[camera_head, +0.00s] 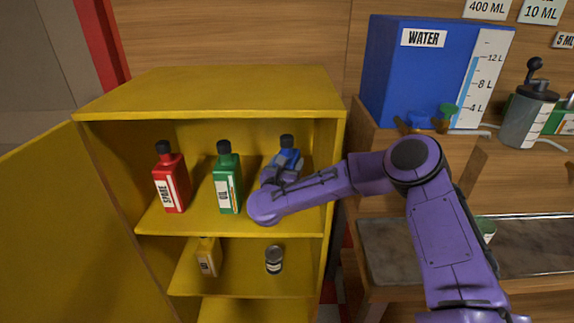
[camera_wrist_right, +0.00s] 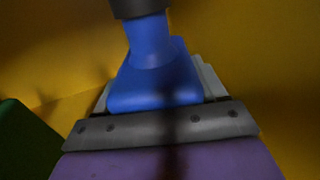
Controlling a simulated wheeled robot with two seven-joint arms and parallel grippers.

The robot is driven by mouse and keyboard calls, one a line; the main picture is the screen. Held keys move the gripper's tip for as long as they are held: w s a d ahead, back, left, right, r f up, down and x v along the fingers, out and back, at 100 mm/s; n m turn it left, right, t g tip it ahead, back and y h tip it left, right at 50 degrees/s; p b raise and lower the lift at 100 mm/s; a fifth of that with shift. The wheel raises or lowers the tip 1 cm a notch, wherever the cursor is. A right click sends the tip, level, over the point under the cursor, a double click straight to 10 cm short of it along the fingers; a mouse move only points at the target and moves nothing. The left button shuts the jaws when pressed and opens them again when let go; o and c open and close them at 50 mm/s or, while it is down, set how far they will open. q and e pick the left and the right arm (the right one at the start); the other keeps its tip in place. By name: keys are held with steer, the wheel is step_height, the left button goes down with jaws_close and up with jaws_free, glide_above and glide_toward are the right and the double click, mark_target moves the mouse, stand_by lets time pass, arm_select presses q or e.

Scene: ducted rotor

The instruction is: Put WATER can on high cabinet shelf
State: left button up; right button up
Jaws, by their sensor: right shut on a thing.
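A blue can with a black cap (camera_head: 289,157) is inside the yellow cabinet, at the right end of the high shelf (camera_head: 245,226). No label on it is visible. My right gripper (camera_head: 282,173) is shut on this can from the front and hides its lower part. In the right wrist view the blue can (camera_wrist_right: 155,75) stands between the gripper's fingers (camera_wrist_right: 158,98), with its neck and dark cap at the top. Whether its base touches the shelf is hidden. My left gripper is not in view.
A green OIL can (camera_head: 228,180) stands left of the blue can, and a red can (camera_head: 170,182) farther left. A yellow can (camera_head: 207,257) and a small grey tin (camera_head: 274,260) are on the lower shelf. The cabinet door (camera_head: 60,230) is open. A blue WATER tank (camera_head: 415,70) stands right.

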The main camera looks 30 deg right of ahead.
steer(key=shift+f, duration=0.15)
steer(key=o, duration=1.7)
steer(key=b+v, duration=0.1)
steer(key=v, duration=0.9)
stand_by(0.3)
